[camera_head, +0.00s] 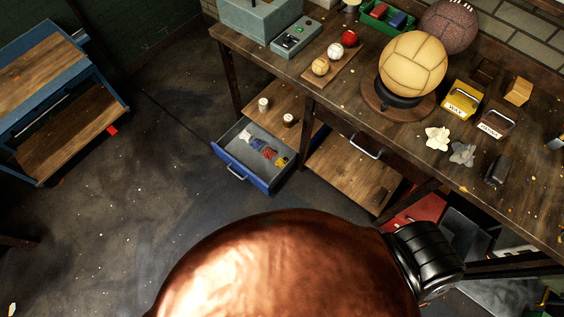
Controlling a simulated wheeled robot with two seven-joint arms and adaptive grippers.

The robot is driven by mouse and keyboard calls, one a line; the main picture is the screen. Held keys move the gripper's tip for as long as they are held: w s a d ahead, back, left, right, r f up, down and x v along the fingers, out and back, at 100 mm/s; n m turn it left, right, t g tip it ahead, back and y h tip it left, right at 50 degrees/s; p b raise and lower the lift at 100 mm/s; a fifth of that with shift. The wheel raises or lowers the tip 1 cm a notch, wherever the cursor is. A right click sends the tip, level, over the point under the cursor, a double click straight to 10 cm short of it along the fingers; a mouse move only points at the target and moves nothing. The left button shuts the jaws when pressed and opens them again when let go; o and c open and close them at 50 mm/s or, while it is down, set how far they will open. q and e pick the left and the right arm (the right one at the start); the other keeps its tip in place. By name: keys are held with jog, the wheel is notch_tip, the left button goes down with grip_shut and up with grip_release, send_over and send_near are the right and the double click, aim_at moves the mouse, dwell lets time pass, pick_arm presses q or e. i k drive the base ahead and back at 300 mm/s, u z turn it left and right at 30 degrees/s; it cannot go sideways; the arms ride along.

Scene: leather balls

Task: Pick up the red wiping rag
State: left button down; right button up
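I cannot make out a clear red wiping rag. A small red item (268,153) lies in the open blue drawer (232,164), among white, blue and yellow items; it is too small to identify. Two crumpled cloths lie on the workbench (290,69), one cream (437,138) and one grey (462,154). A small red piece (112,131) shows at the edge of the blue cart. Neither of my grippers is in view.
A large tan ball (412,65) sits on a round stand, with a brown ball (449,25) behind it. Yellow (462,101) and brown (495,121) labelled containers stand to the right. The blue cart (50,95) stands left; floor between cart and bench is mostly clear.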

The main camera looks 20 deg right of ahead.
aim_at(269, 153)
jog(key=z, duration=1.6)
jog(key=k, duration=1.25)
jog(key=z, duration=0.05)
jog(key=i, duration=0.6)
jog(key=u, duration=0.55)
